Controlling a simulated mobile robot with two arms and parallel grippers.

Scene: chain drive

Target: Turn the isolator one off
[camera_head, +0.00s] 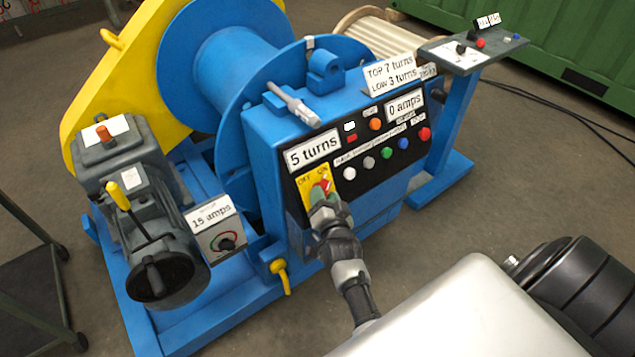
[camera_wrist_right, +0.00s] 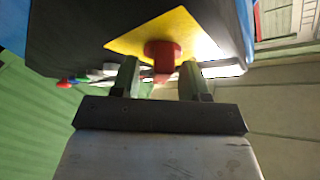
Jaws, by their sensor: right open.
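The isolator is a red rotary knob (camera_head: 321,187) on a yellow plate (camera_head: 306,186) marked OFF and ON, at the lower left of the black control panel. Its red knob (camera_wrist_right: 163,55) and yellow plate (camera_wrist_right: 128,43) also show in the right wrist view. My right gripper (camera_head: 322,203) is at the knob and partly hides it. In the right wrist view the fingers of my right gripper (camera_wrist_right: 160,80) are apart, one on each side of the knob, with gaps visible. My left gripper is not in view.
The blue cabinet (camera_head: 270,150) carries several buttons and a "5 turns" display (camera_head: 313,151) just above the isolator. A "15 amps" box (camera_head: 216,232) and a yellow lever (camera_head: 281,276) stand to the left. A grey pedestal panel (camera_head: 455,58) is at the right.

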